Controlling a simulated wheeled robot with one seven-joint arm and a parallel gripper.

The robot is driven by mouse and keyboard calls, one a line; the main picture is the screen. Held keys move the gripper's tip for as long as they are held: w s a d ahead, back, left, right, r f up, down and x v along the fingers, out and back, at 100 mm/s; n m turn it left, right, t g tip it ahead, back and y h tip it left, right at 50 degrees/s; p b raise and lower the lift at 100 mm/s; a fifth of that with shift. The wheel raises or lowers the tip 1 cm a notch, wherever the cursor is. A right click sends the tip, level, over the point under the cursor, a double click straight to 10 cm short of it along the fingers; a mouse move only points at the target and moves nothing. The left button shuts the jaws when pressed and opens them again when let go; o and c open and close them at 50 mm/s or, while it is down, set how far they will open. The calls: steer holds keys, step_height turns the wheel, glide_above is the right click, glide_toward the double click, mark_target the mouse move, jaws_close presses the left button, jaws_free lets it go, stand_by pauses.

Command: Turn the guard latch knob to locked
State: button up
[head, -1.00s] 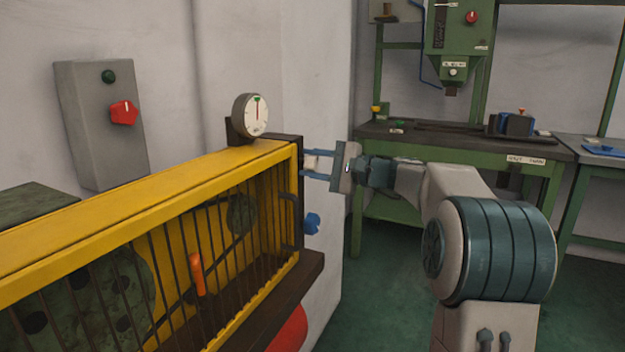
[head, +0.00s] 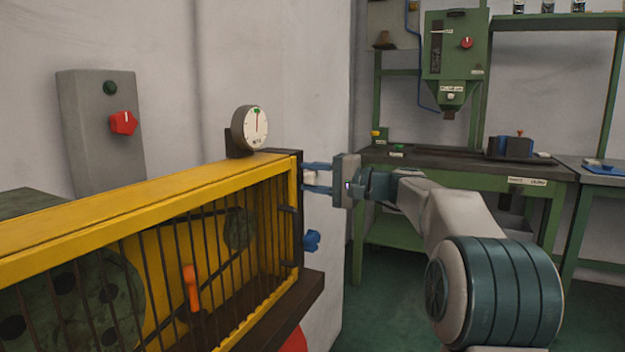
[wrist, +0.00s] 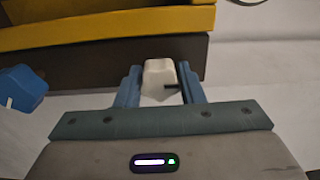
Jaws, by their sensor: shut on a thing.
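A white knob (wrist: 158,76) sits at the end of the yellow guard (head: 140,205), on its dark end plate (wrist: 120,62). A dark mark shows on the knob's lower right in the wrist view. My gripper (head: 312,178) has its two blue fingers on either side of this knob and is shut on it; the fingers also show in the wrist view (wrist: 160,88). The fingers partly hide the knob in the head view. A blue knob (head: 312,240) is lower on the same end, apart from my gripper; it shows at the left in the wrist view (wrist: 22,92).
A round dial gauge (head: 254,128) stands on top of the guard. A grey box with a red knob (head: 123,122) is on the wall at left. A green bench (head: 460,172) with a drill press (head: 450,60) stands behind my arm. Green floor lies between.

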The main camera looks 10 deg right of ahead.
steer(key=o, duration=0.7)
steer(key=p+v, duration=0.2)
steer(key=v, duration=1.1)
steer(key=shift+s+d+p, duration=0.25)
steer(key=shift+d+p, duration=0.05)
steer(key=shift+d, duration=0.05)
